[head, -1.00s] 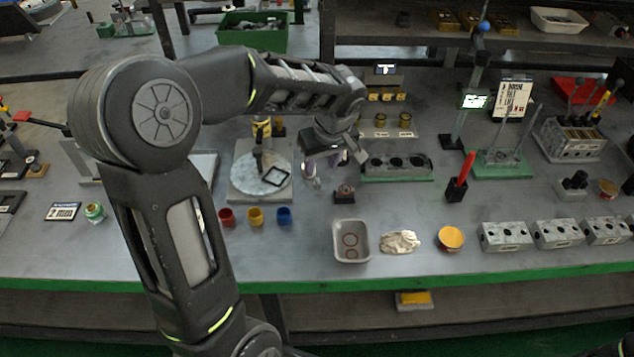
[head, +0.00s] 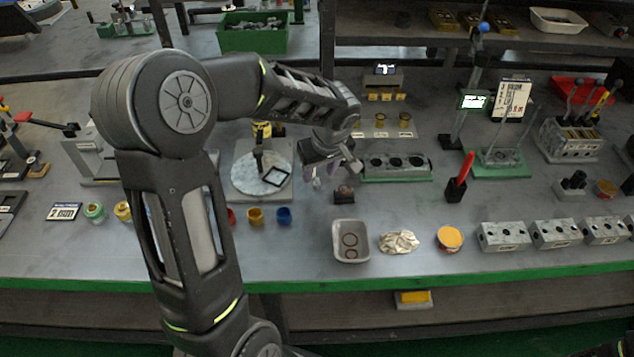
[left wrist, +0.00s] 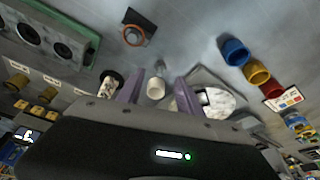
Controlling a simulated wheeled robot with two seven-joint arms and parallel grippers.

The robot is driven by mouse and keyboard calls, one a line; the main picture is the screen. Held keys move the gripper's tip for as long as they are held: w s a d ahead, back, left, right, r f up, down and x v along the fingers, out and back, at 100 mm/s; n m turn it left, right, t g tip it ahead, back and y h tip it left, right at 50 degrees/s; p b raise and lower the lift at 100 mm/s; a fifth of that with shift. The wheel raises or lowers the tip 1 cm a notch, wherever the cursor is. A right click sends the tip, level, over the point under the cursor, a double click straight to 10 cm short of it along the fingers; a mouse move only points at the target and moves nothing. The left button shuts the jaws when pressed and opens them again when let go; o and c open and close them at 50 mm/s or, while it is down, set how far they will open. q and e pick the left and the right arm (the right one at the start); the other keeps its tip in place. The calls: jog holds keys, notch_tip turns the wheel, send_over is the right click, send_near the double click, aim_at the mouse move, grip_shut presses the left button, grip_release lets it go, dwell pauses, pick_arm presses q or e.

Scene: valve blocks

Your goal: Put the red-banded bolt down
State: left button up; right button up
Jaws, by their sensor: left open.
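My left gripper (left wrist: 158,92) is open, its two purple fingers apart. In the head view the left gripper (head: 333,174) hangs low over the table, right of the round plate. A pale cylindrical piece (left wrist: 156,84) with a narrower grey end shows between the fingers. It may be the bolt, but no red band can be made out. I cannot tell whether it touches a finger or the table. A second pale piece with a dark end (left wrist: 110,84) is beside the left-hand finger. My right gripper is not in view.
A small dark block with a coppery ring (left wrist: 134,36) is close to the gripper; the block also shows in the head view (head: 344,194). A grey valve block (head: 396,164) is to the right, a round plate (head: 250,184) left. A grey tray (head: 337,256) stands in front.

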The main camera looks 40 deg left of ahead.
aim_at(318, 179)
pick_arm(q)
jog(key=x, duration=0.4)
jog(key=shift+f+p, duration=0.1)
jog(key=shift+p, duration=0.25)
grip_shut()
dwell(0.4)
